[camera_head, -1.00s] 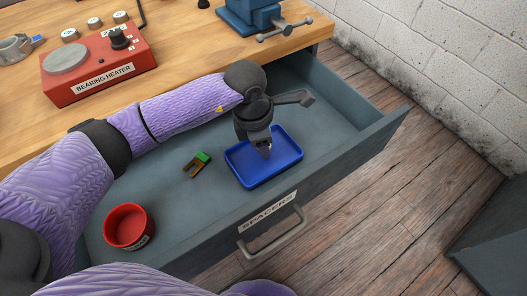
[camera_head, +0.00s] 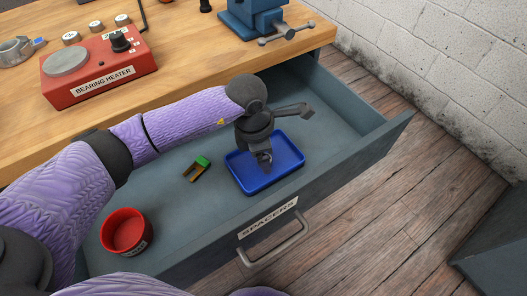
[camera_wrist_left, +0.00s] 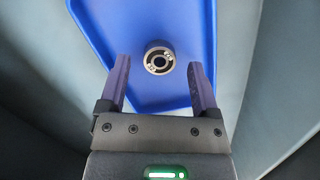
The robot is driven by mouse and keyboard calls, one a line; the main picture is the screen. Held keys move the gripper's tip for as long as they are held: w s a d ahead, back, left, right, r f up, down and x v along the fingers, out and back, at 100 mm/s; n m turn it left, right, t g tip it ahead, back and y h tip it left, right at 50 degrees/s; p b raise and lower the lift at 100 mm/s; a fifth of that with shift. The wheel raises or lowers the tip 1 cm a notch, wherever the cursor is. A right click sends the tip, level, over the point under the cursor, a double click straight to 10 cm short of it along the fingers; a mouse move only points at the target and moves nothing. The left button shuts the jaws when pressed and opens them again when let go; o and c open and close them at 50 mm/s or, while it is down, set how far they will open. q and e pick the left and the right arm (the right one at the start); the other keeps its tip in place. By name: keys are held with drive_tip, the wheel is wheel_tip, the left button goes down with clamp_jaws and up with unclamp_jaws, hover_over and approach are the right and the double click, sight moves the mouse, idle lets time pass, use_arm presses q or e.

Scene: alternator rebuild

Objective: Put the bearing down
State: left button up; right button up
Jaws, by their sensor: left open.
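The bearing (camera_wrist_left: 158,58) is a small metal ring with a dark rim and a dark centre hole. In the left wrist view it rests on the floor of the blue tray (camera_wrist_left: 105,40). My left gripper (camera_wrist_left: 160,72) is open, one finger to each side of the bearing, with visible gaps between. In the head view the blue tray (camera_head: 286,150) sits in the open drawer, and my left gripper (camera_head: 265,163) points down into it. The gripper hides the bearing there. My right gripper is not in view.
The drawer (camera_head: 205,225), labelled SPACERS, also holds a red round container (camera_head: 126,232) and a green-and-brown forked part (camera_head: 197,168). A red bearing heater (camera_head: 98,70) and a blue vise (camera_head: 255,18) stand on the wooden bench.

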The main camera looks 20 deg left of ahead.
sight(256, 164)
use_arm(q)
wheel_tip(256, 164, up, 11)
drive_tip(key=a+p, duration=0.1)
drive_tip(key=p, duration=0.3)
drive_tip(key=shift+s+a, duration=0.25)
drive_tip(key=shift+s, duration=0.15)
